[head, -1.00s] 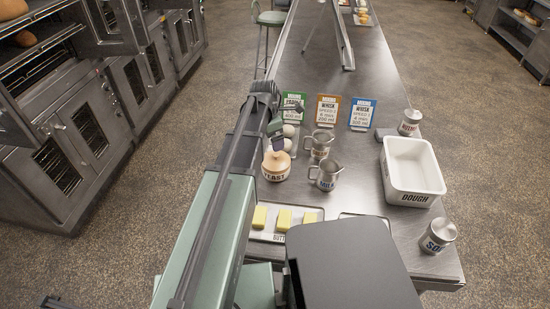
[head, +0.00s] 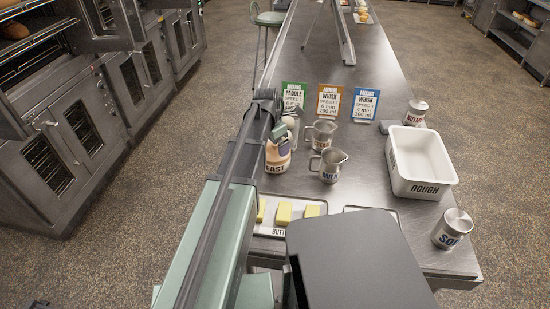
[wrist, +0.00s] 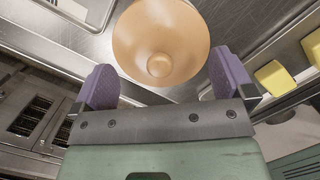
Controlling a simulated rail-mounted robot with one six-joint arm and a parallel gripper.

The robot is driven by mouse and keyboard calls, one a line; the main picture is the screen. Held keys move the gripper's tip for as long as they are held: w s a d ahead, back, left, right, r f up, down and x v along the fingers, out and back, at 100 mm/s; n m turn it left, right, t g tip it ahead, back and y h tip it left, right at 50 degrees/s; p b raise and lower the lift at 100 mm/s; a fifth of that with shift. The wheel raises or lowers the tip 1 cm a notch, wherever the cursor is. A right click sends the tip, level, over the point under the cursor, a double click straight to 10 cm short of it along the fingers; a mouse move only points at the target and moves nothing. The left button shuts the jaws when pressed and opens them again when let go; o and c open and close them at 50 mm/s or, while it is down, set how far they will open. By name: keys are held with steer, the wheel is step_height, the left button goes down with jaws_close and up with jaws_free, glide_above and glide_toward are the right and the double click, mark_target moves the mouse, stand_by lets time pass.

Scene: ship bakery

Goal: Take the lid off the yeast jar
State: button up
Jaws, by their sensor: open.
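The yeast jar (head: 275,165) is a cream and peach pot with a dark band of lettering. It stands upright on the steel counter, left of the metal jugs, and my arm partly covers it in the head view. Its round peach lid (wrist: 137,38) with a small knob fills the top middle of the wrist view. The lid appears seated on the jar. My gripper (wrist: 160,85) has its two purple fingers spread wide, one toward each side of the lid. Nothing is held.
Two metal jugs (head: 328,165) stand close to the right of the jar. Recipe cards (head: 329,102) stand behind it. A butter tray (head: 268,230) lies in front. The white dough bin (head: 423,187) and metal canisters (head: 453,229) are farther right.

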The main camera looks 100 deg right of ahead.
step_height(320, 180, down, 2)
steer(key=shift+s+f+b, duration=0.1)
steer(key=shift+b, duration=0.25)
steer(key=shift+r, duration=0.25)
steer(key=c, duration=0.8)
steer(key=shift+r+p, duration=0.15)
steer(key=shift+p, duration=0.25)
steer(key=shift+c, duration=0.2)
steer(key=shift+r, duration=0.3)
steer(key=c, duration=0.4)
steer(key=shift+r+p, duration=0.5)
steer(key=shift+p, duration=0.3)
jaws_close()
step_height(320, 180, up, 18)
steer(key=p, duration=1.8)
